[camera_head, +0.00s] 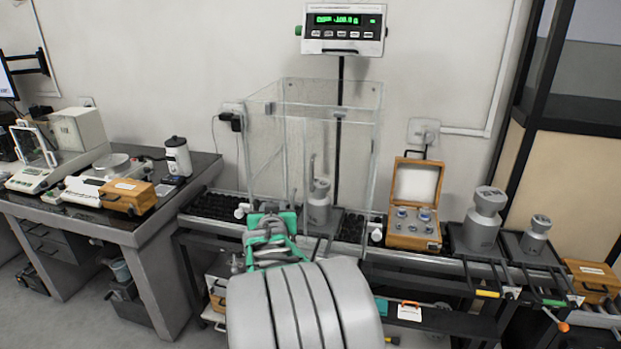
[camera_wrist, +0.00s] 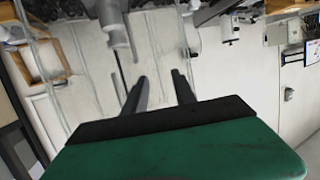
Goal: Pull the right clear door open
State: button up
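The clear enclosure (camera_head: 312,110) stands on the long bench around a grey weight (camera_head: 318,203). Its right clear door (camera_head: 362,165) appears as the upright panel on the right side; whether it is fully closed I cannot tell. A white knob (camera_head: 376,236) sits low by that side, and another white knob (camera_head: 241,210) sits low at the left. My gripper (camera_head: 268,222) is in front of the enclosure's lower left part, nearer the left knob. In the wrist view my gripper (camera_wrist: 160,85) has two dark fingers apart with nothing between them. The grey weight hangs inverted there (camera_wrist: 115,25).
A wooden box of small weights (camera_head: 412,228) stands open right of the enclosure. Larger grey weights (camera_head: 483,220) are farther right. A display (camera_head: 343,28) is mounted above. A side table (camera_head: 140,222) with balances is at the left. My arm covers the bench's front middle.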

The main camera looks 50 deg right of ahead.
aim_at(312, 175)
jog(key=s+d+r+m+h, duration=0.25)
jog(key=s+d+h, duration=0.2)
jog(key=d, duration=0.55)
jog(key=shift+n, duration=0.25)
jog(key=x, duration=0.2)
jog(key=p+x, duration=0.1)
jog(key=x, duration=0.3)
jog(key=shift+s+d+r+p, duration=0.1)
jog(key=shift+r+p, duration=0.25)
jog(key=shift+w+d, duration=0.2)
jog(key=shift+d, duration=0.1)
grip_shut()
